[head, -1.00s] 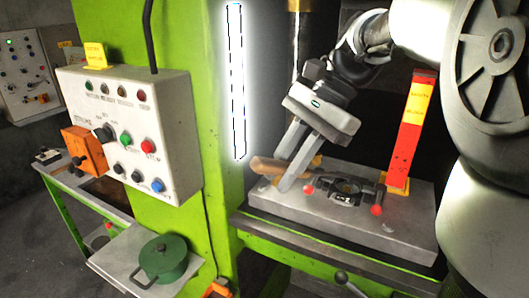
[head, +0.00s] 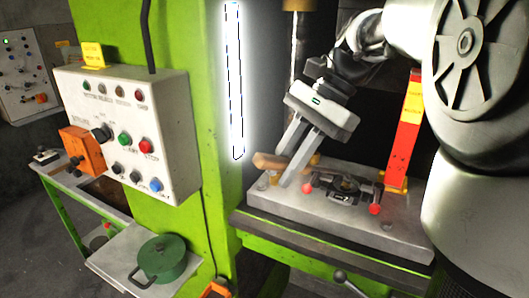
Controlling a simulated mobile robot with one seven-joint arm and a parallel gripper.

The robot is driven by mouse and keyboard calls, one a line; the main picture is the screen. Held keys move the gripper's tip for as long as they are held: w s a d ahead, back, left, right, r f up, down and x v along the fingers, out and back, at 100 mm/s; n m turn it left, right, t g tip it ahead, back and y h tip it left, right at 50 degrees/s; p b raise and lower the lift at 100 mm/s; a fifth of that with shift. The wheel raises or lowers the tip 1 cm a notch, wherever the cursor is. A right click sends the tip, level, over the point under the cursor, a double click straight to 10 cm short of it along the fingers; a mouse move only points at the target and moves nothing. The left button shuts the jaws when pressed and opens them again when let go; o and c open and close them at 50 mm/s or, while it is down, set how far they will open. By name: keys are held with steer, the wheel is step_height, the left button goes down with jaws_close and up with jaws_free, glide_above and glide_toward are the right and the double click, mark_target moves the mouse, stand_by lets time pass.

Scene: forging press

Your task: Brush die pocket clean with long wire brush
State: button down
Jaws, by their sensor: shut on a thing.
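My gripper (head: 283,168) is shut on the wooden handle of the long wire brush (head: 266,160) at the left end of the die block. The handle's free end points left. The rest of the brush is hidden behind my fingers or too small to make out, so I cannot tell where its bristles are. The dark die (head: 343,187) lies to the right of my fingers on the grey die block (head: 312,212). Its pocket is small and dark in this view, and I cannot tell whether there is scale in it.
Red balls (head: 375,209) stand out at the die's ends. A red and yellow post (head: 405,130) stands behind at the right. The green press column (head: 205,120) and a bright light strip (head: 234,80) are left of my gripper. A green pot (head: 163,258) sits on a side shelf.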

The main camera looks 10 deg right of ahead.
steer(key=shift+a+r, duration=0.1)
steer(key=shift+r, duration=2.2)
steer(key=s+a+r, duration=0.1)
steer(key=s+a, duration=0.4)
steer(key=a, duration=0.3)
steer(key=s+a+r, duration=0.1)
steer(key=s+a, duration=0.4)
steer(key=a, duration=0.4)
steer(key=shift+s, duration=0.15)
